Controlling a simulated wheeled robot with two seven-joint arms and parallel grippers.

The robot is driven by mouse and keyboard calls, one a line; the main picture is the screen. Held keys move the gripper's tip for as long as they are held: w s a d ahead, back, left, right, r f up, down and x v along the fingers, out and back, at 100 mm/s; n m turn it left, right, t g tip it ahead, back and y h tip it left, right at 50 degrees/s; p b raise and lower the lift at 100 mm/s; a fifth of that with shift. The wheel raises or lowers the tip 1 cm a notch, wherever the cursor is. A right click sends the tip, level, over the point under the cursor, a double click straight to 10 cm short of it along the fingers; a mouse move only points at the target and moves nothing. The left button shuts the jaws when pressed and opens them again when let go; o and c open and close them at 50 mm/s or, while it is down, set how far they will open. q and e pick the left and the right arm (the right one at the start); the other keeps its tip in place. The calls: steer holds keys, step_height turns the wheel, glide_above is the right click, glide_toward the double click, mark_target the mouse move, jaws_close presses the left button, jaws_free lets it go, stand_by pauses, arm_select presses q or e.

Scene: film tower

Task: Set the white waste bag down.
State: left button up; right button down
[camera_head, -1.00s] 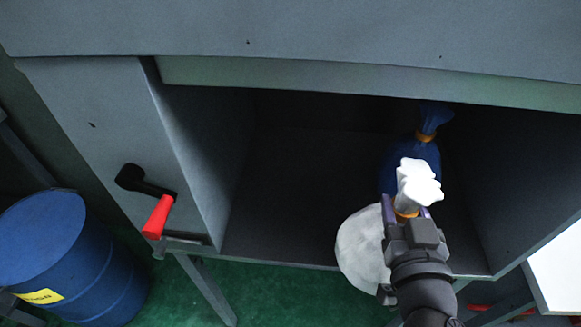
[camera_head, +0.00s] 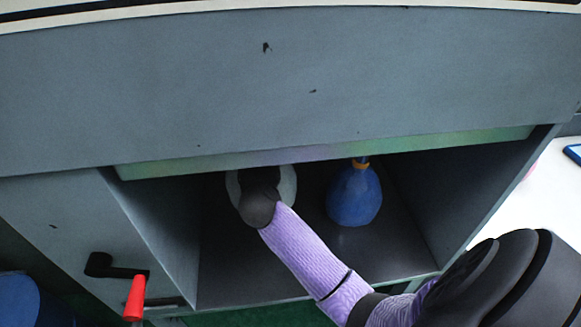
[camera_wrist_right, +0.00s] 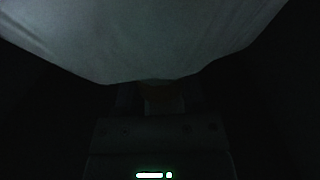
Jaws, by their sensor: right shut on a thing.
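The white waste bag (camera_head: 288,185) is inside the open grey compartment, left of a blue bag (camera_head: 355,195). My right wrist and gripper (camera_head: 259,180) cover most of it, so only its pale edges show. In the right wrist view the white bag (camera_wrist_right: 150,40) fills the top, dim and close. A faint orange tie lies at its lower edge, where my right gripper (camera_wrist_right: 160,100) is shut on the bag's neck. Whether the bag's bottom touches the compartment floor is hidden. My left gripper is not in view.
The compartment (camera_head: 225,270) has a side wall on each side and an overhanging top edge (camera_head: 330,150) close above my arm. The blue bag stands just right of the white one. A red-handled lever (camera_head: 135,298) and a blue drum (camera_head: 18,298) are at lower left.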

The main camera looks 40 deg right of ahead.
steer(key=shift+w+d+r+m+g+h+p, duration=0.1)
steer(key=shift+w+d+m+g+h+p, duration=0.1)
steer(key=shift+w+p, duration=0.15)
steer(key=shift+w+d+m+g+h+p, duration=0.1)
steer(key=shift+w+d+h+p, duration=0.1)
steer(key=shift+w, duration=0.25)
steer(key=shift+w+f, duration=0.3)
steer(key=shift+w, duration=0.05)
step_height(320, 180, down, 10)
steer(key=b, duration=0.7)
steer(key=shift+f, duration=0.2)
steer(key=shift+r, duration=0.15)
